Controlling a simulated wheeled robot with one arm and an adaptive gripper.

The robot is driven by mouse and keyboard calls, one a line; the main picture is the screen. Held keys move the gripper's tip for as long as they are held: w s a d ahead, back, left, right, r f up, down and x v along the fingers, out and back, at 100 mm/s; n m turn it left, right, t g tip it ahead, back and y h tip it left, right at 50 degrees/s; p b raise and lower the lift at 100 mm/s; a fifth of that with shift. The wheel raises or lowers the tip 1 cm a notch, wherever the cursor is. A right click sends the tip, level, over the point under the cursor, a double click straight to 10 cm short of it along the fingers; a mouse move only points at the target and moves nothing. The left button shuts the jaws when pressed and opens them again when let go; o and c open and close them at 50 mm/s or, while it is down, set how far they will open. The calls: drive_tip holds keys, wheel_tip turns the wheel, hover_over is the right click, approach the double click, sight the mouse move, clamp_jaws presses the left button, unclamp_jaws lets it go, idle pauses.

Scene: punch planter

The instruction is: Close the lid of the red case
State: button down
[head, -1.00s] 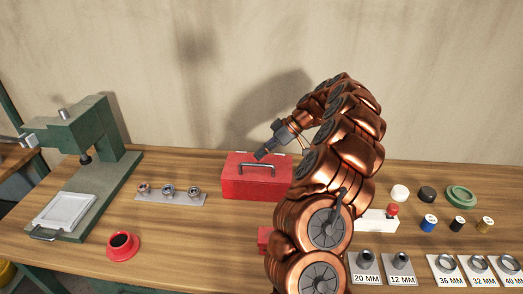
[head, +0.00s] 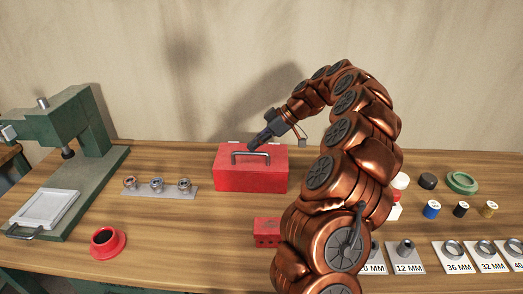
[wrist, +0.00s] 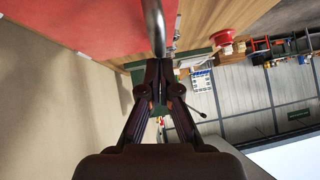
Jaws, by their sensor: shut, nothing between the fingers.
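The red case (head: 252,180) stands on the wooden bench against the wall in the head view. Its lid (head: 225,155) lies flat on top and looks down, with a metal handle (head: 251,154) on it. My gripper (head: 252,147) is shut and empty, pointing down over the back part of the lid, close to the handle. I cannot tell whether it touches the lid. In the wrist view, my gripper (wrist: 158,72) is beside the handle (wrist: 154,25), with the red lid (wrist: 80,25) at upper left.
A tray of metal parts (head: 160,191) lies left of the case. A small red block (head: 267,232) is in front. Labelled dies and spools lie at the right.

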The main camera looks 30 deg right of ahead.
drive_tip(key=shift+s+a+f+g, duration=0.15)
drive_tip(key=shift+s+f, duration=0.05)
drive_tip(key=shift+f, duration=0.25)
drive_tip(key=shift+s+a+f+g, duration=0.15)
drive_tip(key=shift+s+f, duration=0.05)
drive_tip(key=shift+f, duration=0.25)
drive_tip(key=shift+r, duration=0.15)
drive_tip(key=s+d+r+p, duration=0.1)
drive_tip(key=s+d+r, duration=0.1)
drive_tip(key=d+r, duration=0.5)
drive_tip(key=shift+d+r+t+p, duration=0.2)
drive_tip(key=shift+r+t+p, duration=0.15)
drive_tip(key=shift+r, duration=2.3)
